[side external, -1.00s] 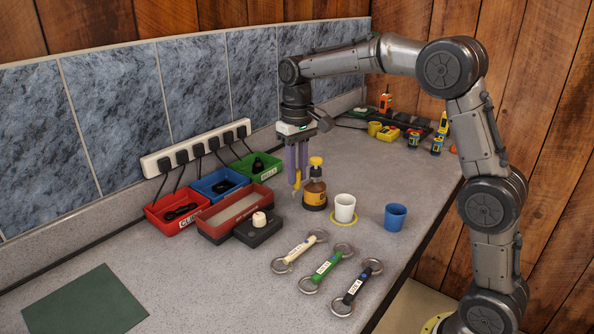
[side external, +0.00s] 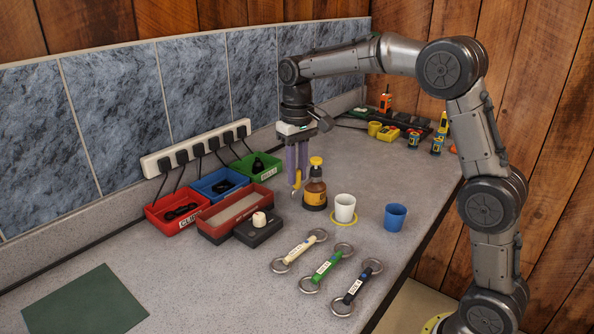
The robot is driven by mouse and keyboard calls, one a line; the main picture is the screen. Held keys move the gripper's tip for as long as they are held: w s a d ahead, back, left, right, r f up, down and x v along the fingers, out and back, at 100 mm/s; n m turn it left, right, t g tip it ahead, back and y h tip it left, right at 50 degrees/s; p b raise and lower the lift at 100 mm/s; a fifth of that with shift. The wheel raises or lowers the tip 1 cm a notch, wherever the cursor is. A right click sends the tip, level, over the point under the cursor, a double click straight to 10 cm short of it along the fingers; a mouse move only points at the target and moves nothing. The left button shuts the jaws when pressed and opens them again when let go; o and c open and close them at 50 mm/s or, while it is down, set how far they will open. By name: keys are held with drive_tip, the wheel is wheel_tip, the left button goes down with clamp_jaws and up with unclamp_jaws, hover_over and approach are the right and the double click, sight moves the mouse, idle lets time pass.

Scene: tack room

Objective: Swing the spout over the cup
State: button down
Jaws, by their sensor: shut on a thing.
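A brown bottle (side external: 315,189) with a yellow pump head (side external: 316,161) stands upright on the counter in a dark base. A white cup (side external: 344,208) stands to its right on a yellow ring (side external: 335,222). My gripper (side external: 296,181) points down just left of the bottle, its purple fingers close together. It is shut on a yellow piece that looks like the spout (side external: 297,180), left of the bottle and away from the white cup. The join between this piece and the bottle is too small to make out.
A blue cup (side external: 396,217) stands right of the white cup. Red, blue and green trays (side external: 222,184) and a dark box with a white knob (side external: 259,228) are left. Several ringed straps (side external: 325,268) lie in front. A green mat (side external: 84,303) lies front left.

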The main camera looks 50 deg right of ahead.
idle(0.4)
drive_tip(key=s+d+n, duration=0.7)
drive_tip(key=n, duration=1.1)
drive_tip(key=shift+s+d, duration=0.15)
drive_tip(key=shift+d, duration=0.05)
drive_tip(key=shift+r, duration=0.1)
idle(0.5)
drive_tip(key=c, duration=0.8)
unclamp_jaws()
drive_tip(key=shift+o, duration=0.2)
wheel_tip(320, 180, up, 14)
